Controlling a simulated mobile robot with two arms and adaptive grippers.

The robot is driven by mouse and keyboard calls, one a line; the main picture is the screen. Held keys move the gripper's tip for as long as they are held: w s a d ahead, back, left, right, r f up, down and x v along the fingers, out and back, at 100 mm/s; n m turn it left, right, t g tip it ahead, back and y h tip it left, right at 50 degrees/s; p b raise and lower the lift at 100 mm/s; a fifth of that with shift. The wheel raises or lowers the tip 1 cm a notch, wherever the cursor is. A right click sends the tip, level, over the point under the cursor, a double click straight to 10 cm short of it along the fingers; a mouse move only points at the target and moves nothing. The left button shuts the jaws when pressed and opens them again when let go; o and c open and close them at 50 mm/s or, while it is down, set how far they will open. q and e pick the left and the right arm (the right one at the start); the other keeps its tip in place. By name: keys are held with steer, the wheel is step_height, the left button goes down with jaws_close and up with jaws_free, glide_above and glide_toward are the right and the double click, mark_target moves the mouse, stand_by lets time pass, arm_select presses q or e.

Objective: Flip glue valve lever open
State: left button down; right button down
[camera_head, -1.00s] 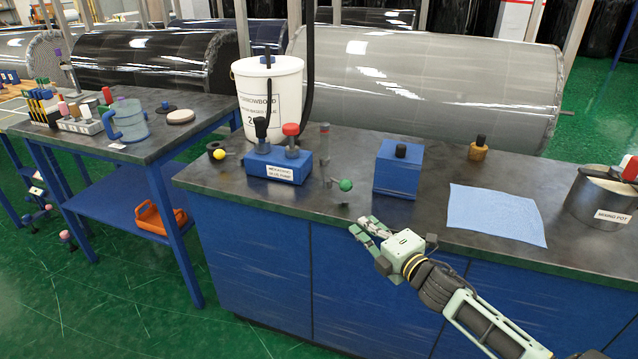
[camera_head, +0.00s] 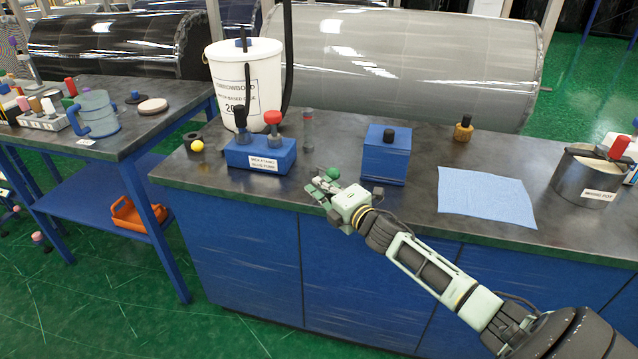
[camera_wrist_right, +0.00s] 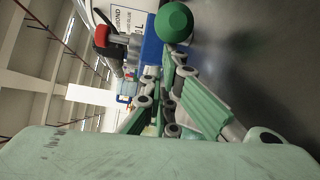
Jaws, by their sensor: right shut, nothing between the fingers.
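The glue valve lever ends in a green ball knob (camera_head: 333,173), which stands just behind the fingers of my right gripper (camera_head: 318,188) in the head view. The gripper partly covers the lever's arm and pivot. In the right wrist view the knob (camera_wrist_right: 174,22) is large, just beyond the fingertips of my gripper (camera_wrist_right: 165,80). The right gripper is shut and empty at the counter's front edge; I cannot tell whether it touches the lever. The blue glue pump block (camera_head: 262,154) with black and red knobs stands to the left. My left gripper is not in view.
A white glue bucket (camera_head: 243,80) stands behind the pump. A blue box (camera_head: 385,163) with a black knob stands right of the gripper. A light blue cloth (camera_head: 485,197) and a mixing pot (camera_head: 584,184) lie farther right. A grey post (camera_head: 308,130) rises behind the lever.

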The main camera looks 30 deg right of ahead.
steer(key=shift+w, duration=0.45)
steer(key=shift+s+d+n+y, duration=0.2)
steer(key=shift+d+n+y, duration=0.3)
steer(key=shift+d+y, duration=0.3)
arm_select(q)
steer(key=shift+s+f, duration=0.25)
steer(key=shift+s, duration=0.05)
arm_select(e)
steer(key=shift+d+r, duration=0.1)
